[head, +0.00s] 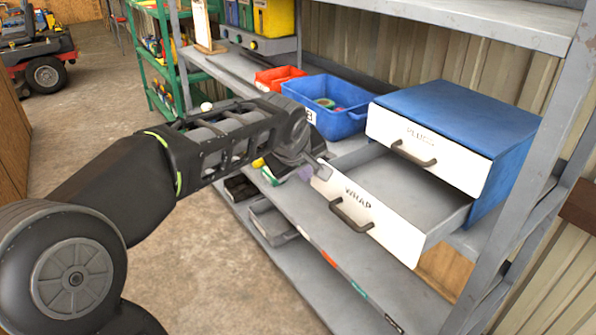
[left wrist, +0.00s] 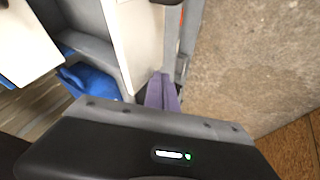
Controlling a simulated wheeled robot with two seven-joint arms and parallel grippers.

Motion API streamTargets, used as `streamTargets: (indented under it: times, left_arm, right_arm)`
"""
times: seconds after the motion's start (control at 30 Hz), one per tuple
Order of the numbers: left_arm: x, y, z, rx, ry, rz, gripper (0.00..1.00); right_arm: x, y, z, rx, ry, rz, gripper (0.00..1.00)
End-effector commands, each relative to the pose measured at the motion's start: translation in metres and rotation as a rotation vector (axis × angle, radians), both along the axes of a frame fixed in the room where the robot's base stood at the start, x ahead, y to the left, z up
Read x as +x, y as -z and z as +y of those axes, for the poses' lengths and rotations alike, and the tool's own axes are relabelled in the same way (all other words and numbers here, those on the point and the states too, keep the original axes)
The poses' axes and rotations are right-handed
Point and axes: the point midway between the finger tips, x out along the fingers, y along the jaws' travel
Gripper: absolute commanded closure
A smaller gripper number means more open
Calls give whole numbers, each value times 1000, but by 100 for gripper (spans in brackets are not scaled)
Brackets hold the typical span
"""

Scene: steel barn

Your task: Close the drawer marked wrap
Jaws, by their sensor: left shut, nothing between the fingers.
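The drawer marked wrap (head: 372,211) is the lower drawer of a blue cabinet (head: 455,110). It stands pulled well out, with its grey inside showing and a dark bar handle (head: 351,214) on its white front. My left gripper (head: 322,172) is shut and empty, at the left end of that front; I cannot tell whether it touches it. In the left wrist view the white drawer front (left wrist: 137,42) is close ahead, with a purple shape (left wrist: 162,93) at its lower end. My right gripper is not in view.
The upper drawer (head: 425,150) is closed or nearly so. A blue bin (head: 330,105) and a red bin (head: 279,78) stand left of the cabinet on the grey shelf. A steel upright (head: 530,170) rises right of the cabinet. Open floor lies in front of the shelves.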

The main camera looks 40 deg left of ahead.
Motion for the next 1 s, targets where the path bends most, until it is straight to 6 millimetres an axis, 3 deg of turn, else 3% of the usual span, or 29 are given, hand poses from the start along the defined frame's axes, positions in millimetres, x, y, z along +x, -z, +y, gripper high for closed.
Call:
streamTargets:
  times: [0.27, 0.47, 0.67, 1.0]
  left_arm:
    - [0, 0, 0, 0, 0, 0, 100]
    - [14, 1, -5, -1, 3, 0, 100]
    - [50, 2, -16, -1, 5, 2, 100]
    - [130, -1, -41, -3, 4, 0, 100]
  right_arm:
    - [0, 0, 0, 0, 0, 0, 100]
    - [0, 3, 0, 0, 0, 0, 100]
    - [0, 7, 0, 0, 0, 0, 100]
    - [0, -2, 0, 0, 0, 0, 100]
